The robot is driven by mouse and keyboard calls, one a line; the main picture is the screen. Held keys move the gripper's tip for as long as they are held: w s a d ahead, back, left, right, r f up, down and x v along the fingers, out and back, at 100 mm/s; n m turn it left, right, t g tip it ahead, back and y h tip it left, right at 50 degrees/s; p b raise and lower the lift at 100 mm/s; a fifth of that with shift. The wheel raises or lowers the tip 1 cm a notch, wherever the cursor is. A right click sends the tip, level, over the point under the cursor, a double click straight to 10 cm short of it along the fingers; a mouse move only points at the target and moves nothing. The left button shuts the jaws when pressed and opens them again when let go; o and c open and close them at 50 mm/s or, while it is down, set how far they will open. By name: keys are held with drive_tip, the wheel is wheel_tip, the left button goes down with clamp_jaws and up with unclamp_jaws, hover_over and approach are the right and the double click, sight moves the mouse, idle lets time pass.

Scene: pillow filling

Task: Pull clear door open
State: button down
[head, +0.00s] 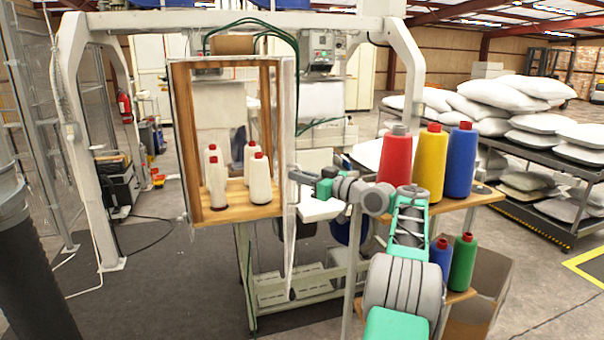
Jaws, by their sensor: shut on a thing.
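The clear door (288,130) shows in the head view as a pale, see-through upright panel at the right side of a wood-framed cabinet (187,150). I see it at a narrow angle, so how far it stands open is hard to tell. My gripper (294,178) reaches in from the right and is shut at the door's right edge, about halfway up. The fingertips are small and the exact hold on the door is partly hidden. Several white spools (260,182) stand on the cabinet's wooden floor.
Red (395,160), yellow (430,165) and blue (459,160) spools stand on a wooden shelf close to my arm. Smaller blue (441,258) and green (463,262) spools stand below. A white machine post (82,150) is at left. Pillow racks (545,205) are at right.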

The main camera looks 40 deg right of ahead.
drive_tip(key=shift+r, duration=0.2)
drive_tip(key=c, duration=1.8)
unclamp_jaws()
drive_tip(key=shift+w+f, duration=0.1)
drive_tip(key=shift+w, duration=0.05)
drive_tip(key=shift+o, duration=0.2)
drive_tip(key=b+v, duration=0.2)
drive_tip(key=v, duration=0.6)
